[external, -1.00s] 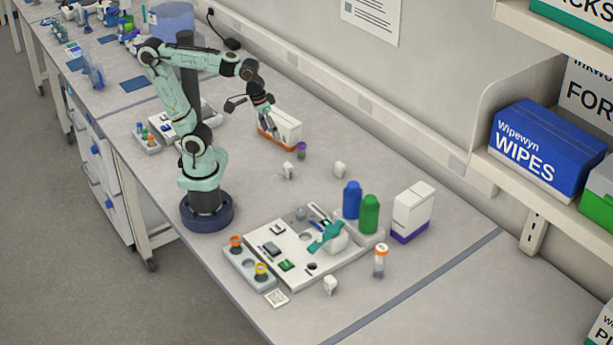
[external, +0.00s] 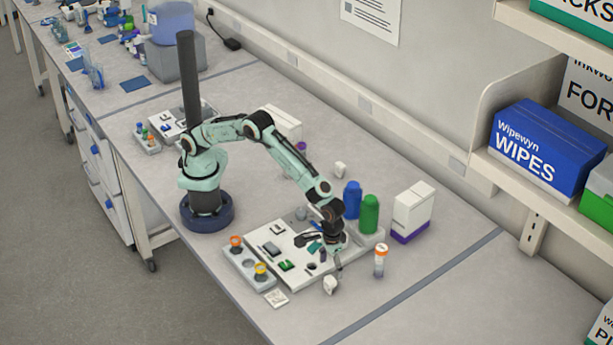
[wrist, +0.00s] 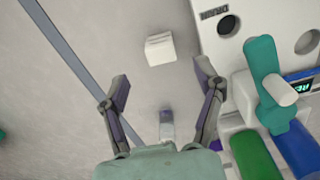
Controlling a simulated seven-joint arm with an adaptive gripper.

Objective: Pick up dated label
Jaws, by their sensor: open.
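My gripper (external: 338,264) is open and points down over the right end of the white instrument board. In the wrist view my gripper (wrist: 162,80) has its two fingers wide apart with nothing held between them. A small white block (external: 330,284) stands on the bench just in front of it. That block also shows in the wrist view (wrist: 160,48), beyond the fingertips. A flat white printed square (external: 277,298) lies near the bench's front edge, left of the block. No date is readable on either, so I cannot tell which is the dated label.
The instrument board (external: 262,263) is close by, with a blue bottle (external: 352,200) and a green bottle (external: 370,215) behind. An orange-capped vial (external: 381,262) stands right of my gripper. A white and purple box (external: 412,212) is farther back.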

